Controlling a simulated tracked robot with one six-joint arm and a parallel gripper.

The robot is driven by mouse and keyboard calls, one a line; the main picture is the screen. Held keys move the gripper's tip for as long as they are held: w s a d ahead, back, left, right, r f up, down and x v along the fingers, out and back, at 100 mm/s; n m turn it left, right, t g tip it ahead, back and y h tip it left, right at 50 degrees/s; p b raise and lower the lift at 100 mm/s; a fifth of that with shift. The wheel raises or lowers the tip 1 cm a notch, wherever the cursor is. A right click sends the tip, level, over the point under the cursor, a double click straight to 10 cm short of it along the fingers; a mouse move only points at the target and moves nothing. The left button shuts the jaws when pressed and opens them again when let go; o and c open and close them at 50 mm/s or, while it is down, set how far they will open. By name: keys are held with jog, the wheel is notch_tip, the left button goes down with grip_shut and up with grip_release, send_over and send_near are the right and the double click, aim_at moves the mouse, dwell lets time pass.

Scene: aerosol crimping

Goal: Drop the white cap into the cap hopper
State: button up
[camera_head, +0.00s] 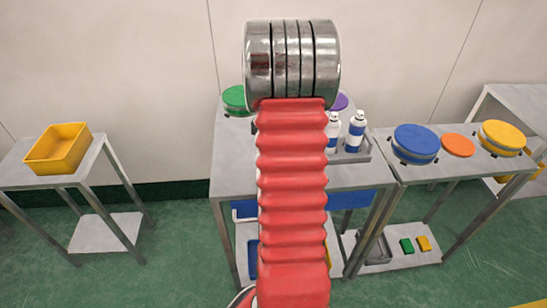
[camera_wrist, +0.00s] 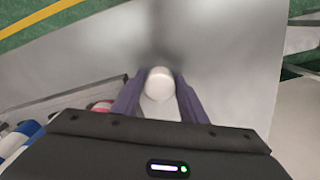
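The white cap (camera_wrist: 159,84) shows in the wrist view, between the two purple fingertips of my gripper (camera_wrist: 159,88). Both fingers meet its sides with no clear gap, so my gripper looks shut on it. A grey table surface (camera_wrist: 225,60) lies behind it, with a dark shadow just past the cap. How high the cap is above the surface is hard to tell. In the head view my arm hides the gripper and the cap. No container is clearly marked as the cap hopper; an open yellow bin (camera_head: 58,148) stands on the left table.
White and blue cans (camera_head: 356,132) stand in a grey tray (camera_head: 352,156) on the middle table, right of my arm. A green round piece (camera_head: 235,99) is at its back. Blue (camera_head: 416,142), orange (camera_head: 458,145) and yellow (camera_head: 501,137) round pieces sit on the right table.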

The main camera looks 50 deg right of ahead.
jog(key=o, duration=0.3)
notch_tip(320, 180, up, 12)
jog(key=shift+r, duration=0.1)
dwell(0.7)
dwell(0.6)
